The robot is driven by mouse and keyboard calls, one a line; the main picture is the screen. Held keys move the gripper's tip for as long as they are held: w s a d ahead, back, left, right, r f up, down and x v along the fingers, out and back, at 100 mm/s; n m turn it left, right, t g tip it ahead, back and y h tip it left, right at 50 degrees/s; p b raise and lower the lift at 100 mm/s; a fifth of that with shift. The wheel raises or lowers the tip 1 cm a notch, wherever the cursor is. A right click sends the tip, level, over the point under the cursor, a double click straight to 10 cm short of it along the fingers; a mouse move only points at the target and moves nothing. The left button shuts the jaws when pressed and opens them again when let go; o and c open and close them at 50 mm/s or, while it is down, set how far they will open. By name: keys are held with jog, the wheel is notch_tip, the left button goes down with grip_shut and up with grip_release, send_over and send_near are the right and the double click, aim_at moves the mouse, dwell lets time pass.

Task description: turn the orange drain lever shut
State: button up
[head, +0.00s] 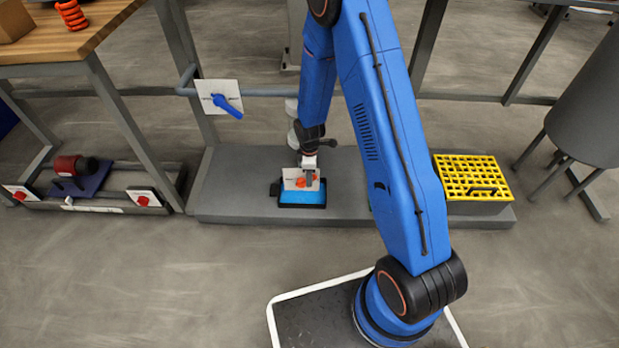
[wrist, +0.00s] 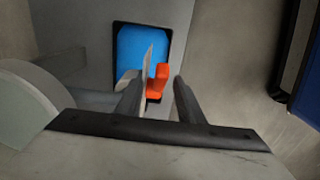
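The orange drain lever (head: 301,182) shows as a small orange spot in front of a pale plate (head: 290,196), low on the grey plinth. In the wrist view the orange lever (wrist: 160,76) stands in the gap between my fingers, with bare space to either side. My gripper (wrist: 156,84) is open around or just short of the lever; I cannot tell the depth. My gripper also shows in the head view (head: 309,176), pointing down at the lever and partly covering it. Below lies a black-rimmed blue tray (head: 301,204).
A blue-handled valve (head: 227,106) sits on a pipe at left. A yellow grating (head: 473,177) covers a box at right. A wooden-topped bench (head: 75,40) stands at left, with a red-ended motor (head: 75,166) below. The front floor is clear.

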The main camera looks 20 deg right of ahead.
jog(key=shift+f, duration=0.5)
grip_shut()
